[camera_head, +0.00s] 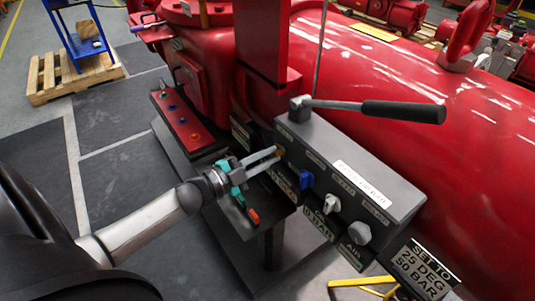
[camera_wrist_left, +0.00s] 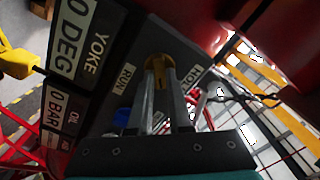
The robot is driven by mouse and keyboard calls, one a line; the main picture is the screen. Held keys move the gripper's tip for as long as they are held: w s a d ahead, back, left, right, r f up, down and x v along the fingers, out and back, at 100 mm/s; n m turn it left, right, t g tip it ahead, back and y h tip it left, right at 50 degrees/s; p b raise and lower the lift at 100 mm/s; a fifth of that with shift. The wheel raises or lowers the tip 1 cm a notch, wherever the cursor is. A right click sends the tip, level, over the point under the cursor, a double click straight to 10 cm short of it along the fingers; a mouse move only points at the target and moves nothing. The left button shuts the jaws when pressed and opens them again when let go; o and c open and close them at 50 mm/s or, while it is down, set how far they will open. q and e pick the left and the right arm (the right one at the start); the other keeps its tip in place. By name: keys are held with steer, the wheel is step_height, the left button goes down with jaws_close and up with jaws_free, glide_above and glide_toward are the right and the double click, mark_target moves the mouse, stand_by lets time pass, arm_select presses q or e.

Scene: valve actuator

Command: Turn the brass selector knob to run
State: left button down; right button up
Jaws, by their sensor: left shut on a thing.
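The brass selector knob (camera_head: 279,150) is at the left end of the front face of the grey control box (camera_head: 345,185). My left gripper (camera_head: 274,158) reaches it from the left, its two long fingers shut on the knob. In the left wrist view the brass knob (camera_wrist_left: 158,63) sits between the fingertips of the gripper (camera_wrist_left: 161,72). A RUN label (camera_wrist_left: 124,79) is left of the knob there, and another label (camera_wrist_left: 193,75), partly legible, is to its right. The fingers partly hide the knob, so I cannot tell its exact pointing. My right gripper is not in view.
The same face carries a blue knob (camera_head: 306,180), a white knob (camera_head: 331,203) and a grey knob (camera_head: 359,234). A black-handled lever (camera_head: 403,111) extends above the box. A red button panel (camera_head: 186,124) is left. A large red cylinder (camera_head: 400,70) stands behind.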

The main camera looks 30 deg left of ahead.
arm_select(q)
steer(key=m, duration=0.6)
steer(key=shift+f, duration=0.15)
stand_by(0.4)
steer(key=c, duration=0.8)
jaws_free()
steer(key=shift+c, duration=0.2)
steer(key=v, duration=1.5)
steer(key=shift+s, duration=0.15)
